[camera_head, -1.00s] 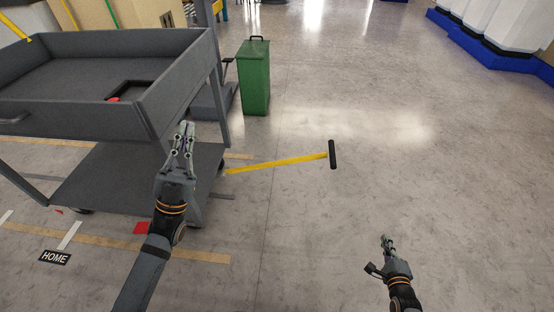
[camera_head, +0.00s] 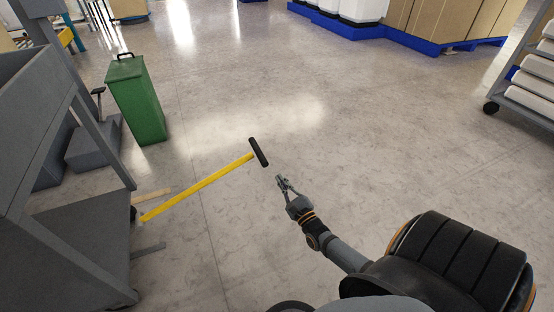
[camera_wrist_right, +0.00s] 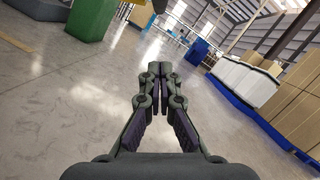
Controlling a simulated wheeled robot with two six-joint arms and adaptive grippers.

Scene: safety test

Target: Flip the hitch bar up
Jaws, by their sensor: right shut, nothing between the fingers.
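The hitch bar (camera_head: 200,187) is a yellow bar with a black cross handle (camera_head: 258,152) at its free end. It reaches out low over the floor from the base of the grey cart (camera_head: 75,225) at the left in the head view. My right gripper (camera_head: 281,180) is shut and empty, a little right of and below the handle in the picture, apart from it. The right wrist view shows its fingertips (camera_wrist_right: 160,68) together with nothing between them. The bar does not clearly show in that view. My left gripper is out of view.
A green bin (camera_head: 138,100) stands behind the cart. Blue pallets with boxes (camera_head: 430,25) are at the back, and a wheeled rack (camera_head: 530,85) is at the far right. The floor around the handle is clear.

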